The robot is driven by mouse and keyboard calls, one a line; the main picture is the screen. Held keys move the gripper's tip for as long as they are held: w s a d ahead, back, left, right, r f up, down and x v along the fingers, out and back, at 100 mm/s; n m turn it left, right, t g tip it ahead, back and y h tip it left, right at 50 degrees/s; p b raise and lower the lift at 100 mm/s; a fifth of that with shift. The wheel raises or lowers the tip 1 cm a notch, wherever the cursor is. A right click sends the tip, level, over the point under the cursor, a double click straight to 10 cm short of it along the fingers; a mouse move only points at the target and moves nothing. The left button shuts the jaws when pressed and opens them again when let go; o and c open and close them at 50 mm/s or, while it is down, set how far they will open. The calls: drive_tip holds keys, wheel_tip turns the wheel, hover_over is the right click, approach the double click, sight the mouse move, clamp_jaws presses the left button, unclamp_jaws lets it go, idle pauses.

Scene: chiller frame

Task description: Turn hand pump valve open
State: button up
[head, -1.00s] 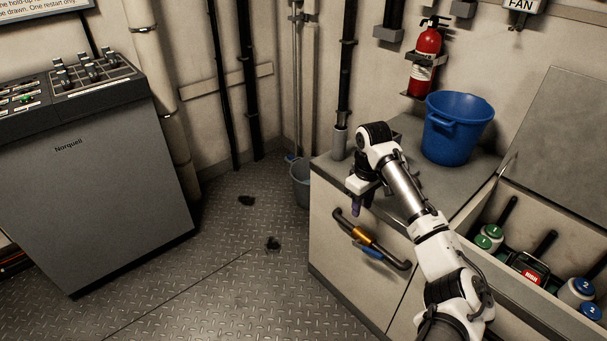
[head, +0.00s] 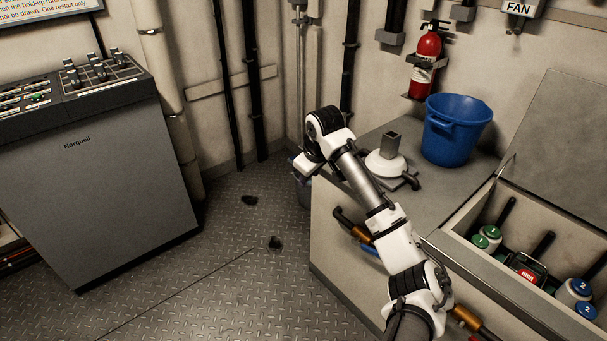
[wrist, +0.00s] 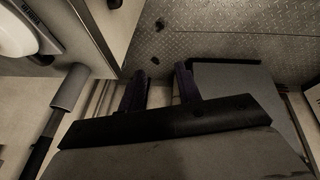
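The pipe (head: 346,222) on the cabinet front has an orange fitting (head: 361,234) and a blue lever (head: 369,249). My arm covers much of it; how the lever is turned cannot be told. A white domed fitting with a square grey post (head: 386,160) and a dark spout stands on the counter, perhaps the hand pump. A white round part (wrist: 15,30) shows at the wrist view's upper left. My gripper (head: 300,166) is beside the cabinet's left corner, away from the lever. In the wrist view its dark fingers (wrist: 160,88) are apart with nothing between them.
A blue bucket (head: 454,132) stands on the counter. A grey console (head: 110,175) stands left. A grey bucket (head: 302,190) is behind my gripper. The floor between console and cabinet is mostly clear.

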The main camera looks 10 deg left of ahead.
drive_tip(key=shift+s+a+r, duration=0.15)
drive_tip(key=shift+a+r, duration=0.05)
drive_tip(key=shift+a, duration=0.6)
drive_tip(key=shift+c, duration=0.2)
